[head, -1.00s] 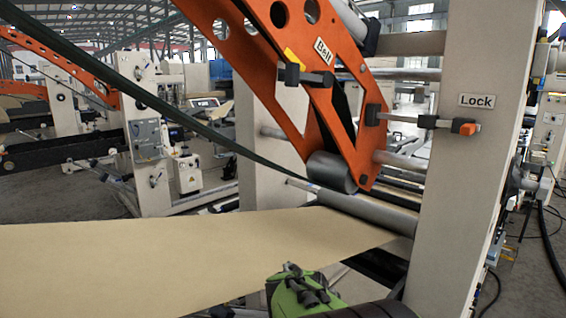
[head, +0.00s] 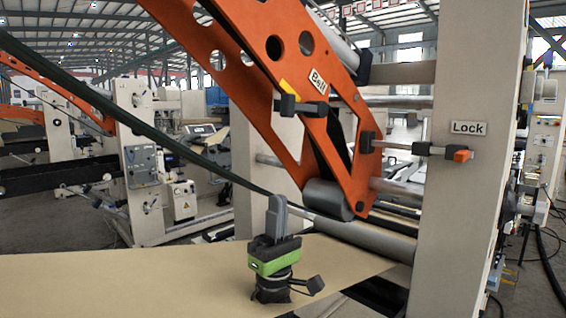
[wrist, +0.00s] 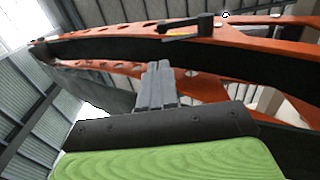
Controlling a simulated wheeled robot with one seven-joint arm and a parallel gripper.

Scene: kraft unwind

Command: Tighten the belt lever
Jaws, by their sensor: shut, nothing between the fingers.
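The belt lever (head: 290,103) is a dark grey handle with a yellow tab, on the orange arm (head: 262,72) beside the white "Belt" label (head: 318,81). It also shows at the top of the wrist view (wrist: 186,27). My gripper (head: 277,203) points upward in front of the brown paper web, below the lever and apart from it. Its grey fingers are together and empty; they also show in the wrist view (wrist: 158,75), below the orange arm.
The lock lever (head: 440,151) with an orange tip sticks out at the "Lock" label (head: 468,128) on the beige post (head: 452,210). A grey roller (head: 330,198) hangs at the orange arm's lower end. The brown paper web (head: 120,285) spans the lower left. A dark strap (head: 130,122) runs diagonally at left.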

